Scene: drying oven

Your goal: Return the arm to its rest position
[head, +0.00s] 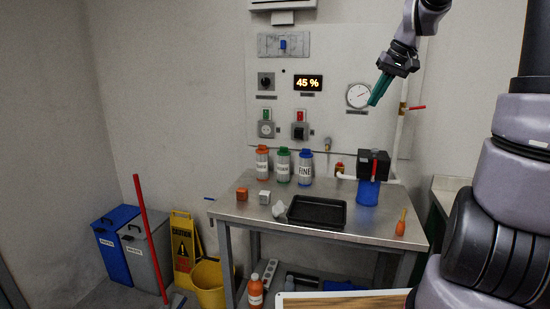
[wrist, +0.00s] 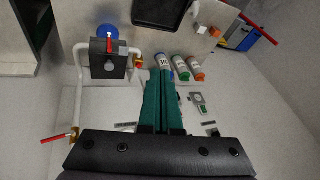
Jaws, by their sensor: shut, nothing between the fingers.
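My gripper (head: 379,88) has green fingers and hangs at the upper right of the head view, in front of the wall panel and near the round gauge (head: 358,95). It is raised well above the metal table (head: 250,212). In the wrist view the two green fingers of my gripper (wrist: 162,76) lie close together with nothing between them. The gripper is apart from the objects on the table.
The table holds a black tray (head: 317,211), several labelled bottles, a blue container (head: 368,192) under a black box (head: 374,164), and an orange-handled tool (head: 401,222). Bins, a yellow bucket (head: 209,285) and a caution sign (head: 184,250) stand at left. A red-handled valve (head: 416,108) is near the gripper.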

